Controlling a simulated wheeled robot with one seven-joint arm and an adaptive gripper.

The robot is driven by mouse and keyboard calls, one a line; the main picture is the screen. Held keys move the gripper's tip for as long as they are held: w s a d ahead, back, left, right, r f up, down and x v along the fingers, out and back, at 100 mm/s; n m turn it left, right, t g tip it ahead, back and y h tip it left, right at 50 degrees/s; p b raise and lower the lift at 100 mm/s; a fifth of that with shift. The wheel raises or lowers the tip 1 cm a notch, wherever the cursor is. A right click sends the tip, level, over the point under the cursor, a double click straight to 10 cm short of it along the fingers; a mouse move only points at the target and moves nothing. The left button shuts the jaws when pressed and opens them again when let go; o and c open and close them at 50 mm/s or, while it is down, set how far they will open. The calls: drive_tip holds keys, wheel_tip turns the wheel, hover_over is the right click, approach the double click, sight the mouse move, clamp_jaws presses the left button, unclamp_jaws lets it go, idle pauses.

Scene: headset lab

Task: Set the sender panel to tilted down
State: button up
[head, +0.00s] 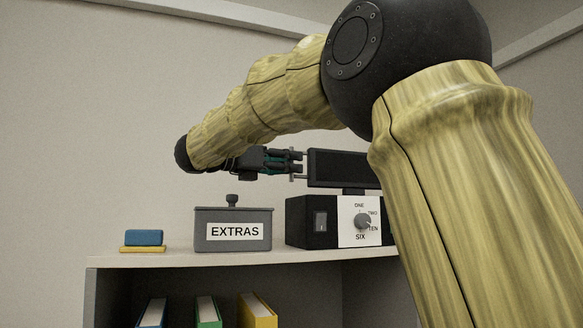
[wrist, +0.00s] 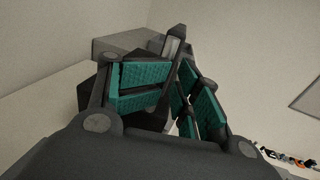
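The sender panel (head: 337,168) is a dark flat rectangle above a black box-shaped device (head: 311,222), seen roughly face-on in the head view. My arm hides its right part. My gripper (head: 297,162) is at the panel's left edge, where thin grey metal pieces show. In the wrist view my gripper (wrist: 178,75) has teal pads standing apart with a narrow gap between them. A grey upright piece (wrist: 174,43) shows just past the fingertips. I cannot tell whether the fingers touch the panel.
A grey box labelled EXTRAS (head: 232,213) with a knobbed lid stands left of the device. A dial (head: 362,221) and a switch (head: 320,221) are on the device's front. A blue block (head: 144,237) lies on a yellow one at the shelf's left. Binders (head: 208,312) stand below.

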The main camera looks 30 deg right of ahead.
drive_tip(key=a+b, duration=0.5)
drive_tip(key=a, duration=0.6)
drive_tip(key=shift+w+a, duration=0.2)
drive_tip(key=shift+w, duration=0.05)
idle(0.9)
drive_tip(key=shift+f+b, duration=0.15)
drive_tip(key=shift+b, duration=0.55)
drive_tip(key=shift+d, duration=0.1)
drive_tip(key=a, duration=1.2)
drive_tip(key=shift+w, duration=0.25)
